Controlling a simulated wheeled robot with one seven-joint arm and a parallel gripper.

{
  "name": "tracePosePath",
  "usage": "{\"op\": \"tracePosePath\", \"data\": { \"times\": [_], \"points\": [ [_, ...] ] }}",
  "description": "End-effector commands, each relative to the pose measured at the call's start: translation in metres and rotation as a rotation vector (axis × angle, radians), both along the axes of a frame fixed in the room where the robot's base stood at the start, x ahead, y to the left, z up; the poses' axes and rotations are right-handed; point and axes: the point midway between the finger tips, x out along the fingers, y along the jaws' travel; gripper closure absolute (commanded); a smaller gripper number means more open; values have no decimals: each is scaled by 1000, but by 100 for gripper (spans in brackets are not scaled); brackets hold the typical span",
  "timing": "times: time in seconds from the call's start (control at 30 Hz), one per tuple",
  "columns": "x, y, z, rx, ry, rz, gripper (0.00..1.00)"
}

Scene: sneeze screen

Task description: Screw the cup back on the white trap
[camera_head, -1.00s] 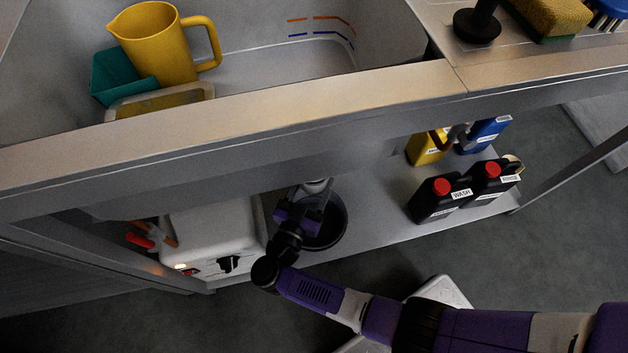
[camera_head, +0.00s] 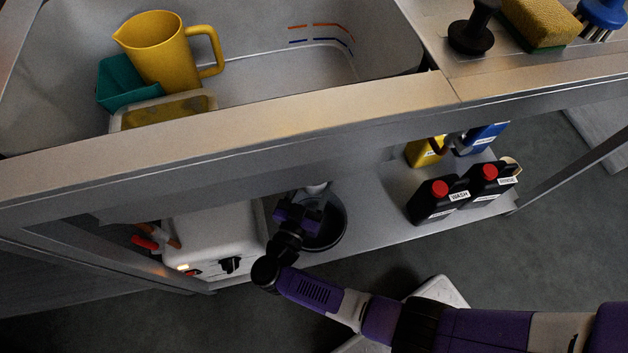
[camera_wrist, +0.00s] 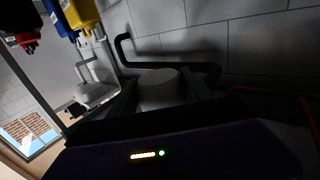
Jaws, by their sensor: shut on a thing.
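In the wrist view, a pale grey-white rounded cylinder, which looks like the cup (camera_wrist: 158,90), sits between the two dark fingers of my gripper (camera_wrist: 160,97). My gripper is shut on it. In the head view, my gripper (camera_head: 318,204) is under the counter, above a black bucket, and a small white part (camera_head: 317,187), cup or trap, shows just beyond it. The counter's front hides what is above. I cannot tell where cup and trap meet or whether the thread is engaged.
The black bucket (camera_head: 338,228) stands on the lower shelf (camera_head: 375,205), left of black bottles with red caps (camera_head: 440,200). A white box with a knob (camera_head: 213,236) is left of my gripper. The counter edge (camera_head: 250,118) runs above my arm. A black pipe (camera_wrist: 170,62) bends along the wall.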

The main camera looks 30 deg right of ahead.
Motion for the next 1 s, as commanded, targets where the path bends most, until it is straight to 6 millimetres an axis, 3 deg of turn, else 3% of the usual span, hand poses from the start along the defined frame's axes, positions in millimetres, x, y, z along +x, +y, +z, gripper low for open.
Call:
{"op": "tracePosePath", "data": {
  "times": [0.13,0.17,0.27,0.63,1.0],
  "points": [
    [0,0,-1,1,0,0,83],
    [0,0,-1,1,1,0,38],
    [0,0,-1,1,1,0,18],
    [-1,1,-1,1,1,1,17],
    [-12,18,0,1,1,3,17]
  ]
}}
